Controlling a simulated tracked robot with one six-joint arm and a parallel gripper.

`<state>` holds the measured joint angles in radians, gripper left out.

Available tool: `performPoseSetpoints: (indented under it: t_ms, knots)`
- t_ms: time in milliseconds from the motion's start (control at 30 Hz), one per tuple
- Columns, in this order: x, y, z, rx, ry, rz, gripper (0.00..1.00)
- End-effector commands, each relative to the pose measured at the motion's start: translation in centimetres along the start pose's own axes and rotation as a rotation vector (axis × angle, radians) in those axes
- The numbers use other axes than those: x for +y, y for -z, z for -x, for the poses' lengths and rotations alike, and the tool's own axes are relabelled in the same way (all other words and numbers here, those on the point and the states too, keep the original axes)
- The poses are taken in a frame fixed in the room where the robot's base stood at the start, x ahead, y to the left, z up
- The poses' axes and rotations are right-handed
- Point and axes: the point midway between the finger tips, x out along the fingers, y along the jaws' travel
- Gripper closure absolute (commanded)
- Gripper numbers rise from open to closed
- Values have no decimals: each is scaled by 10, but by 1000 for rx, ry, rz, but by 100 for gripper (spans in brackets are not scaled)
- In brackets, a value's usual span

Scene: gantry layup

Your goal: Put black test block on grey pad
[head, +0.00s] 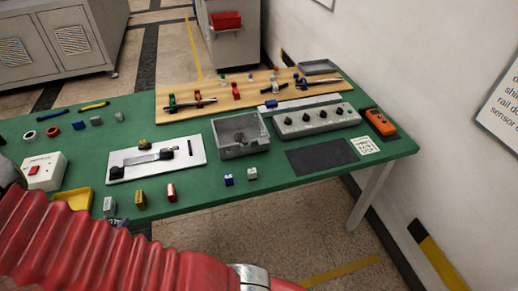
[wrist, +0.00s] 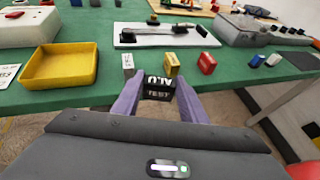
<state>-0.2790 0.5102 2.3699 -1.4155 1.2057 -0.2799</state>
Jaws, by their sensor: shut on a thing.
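The black test block (wrist: 158,93), with white lettering that reads TEST, is between the two purple fingers of my gripper (wrist: 158,84) in the wrist view. My gripper is shut on it, at the near edge of the green table. In the head view, my red arm hides most of the gripper and block. The grey pad (head: 322,156) is a flat dark rectangle near the right front of the table, with nothing on it. It also shows at the right of the wrist view (wrist: 299,60). The gripper is well to the left of the pad.
Small grey, yellow and red blocks (head: 140,200) stand along the front edge near a yellow tray (head: 77,198). A white plate (head: 126,163), a grey open box (head: 262,133) and a knob panel (head: 316,120) lie behind. Blue and white blocks (head: 229,180) stand left of the pad.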

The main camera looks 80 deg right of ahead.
Motion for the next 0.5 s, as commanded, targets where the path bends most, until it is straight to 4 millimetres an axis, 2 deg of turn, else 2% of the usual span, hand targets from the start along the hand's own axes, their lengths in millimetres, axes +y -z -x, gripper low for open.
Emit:
performPoseSetpoints:
  t_ms: [33, 100, 300, 400, 500]
  knots:
    - [20, 10, 12, 0, -57, 24, 86]
    - [46, 22, 26, 1, -134, 56, 86]
    - [111, 51, 62, 1, -324, 134, 86]
    - [130, 60, 72, 0, -380, 157, 86]
    - [140, 63, 77, 0, -408, 168, 86]
